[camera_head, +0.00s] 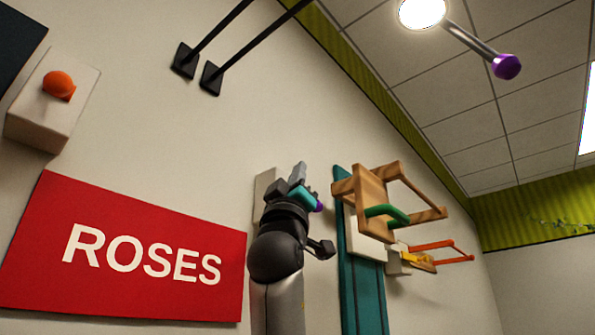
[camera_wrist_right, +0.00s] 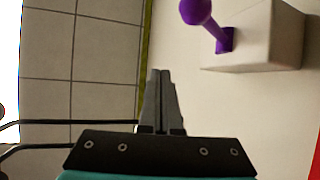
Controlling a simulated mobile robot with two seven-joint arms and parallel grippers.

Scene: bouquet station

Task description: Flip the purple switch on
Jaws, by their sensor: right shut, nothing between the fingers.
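The purple switch shows in the right wrist view as a lever with a round knob (camera_wrist_right: 196,10), mounted on a pale box (camera_wrist_right: 262,40) on the wall. In the head view most of the switch is hidden behind my right gripper; a small purple part (camera_head: 319,206) shows beside it, and the box edge (camera_head: 263,187) shows to its left. My right gripper (camera_head: 299,170) is raised close to the wall. Its fingers (camera_wrist_right: 162,75) are together, empty, and apart from the lever in the wrist view. My left gripper is not in view.
A red ROSES sign (camera_head: 130,255) is at the lower left, and an orange switch (camera_head: 58,84) on a box is above it. A teal board (camera_head: 360,285) and wooden brackets (camera_head: 372,190) with green and yellow parts jut out right of my gripper. A purple-ended rod (camera_head: 507,66) hangs near the ceiling lamp.

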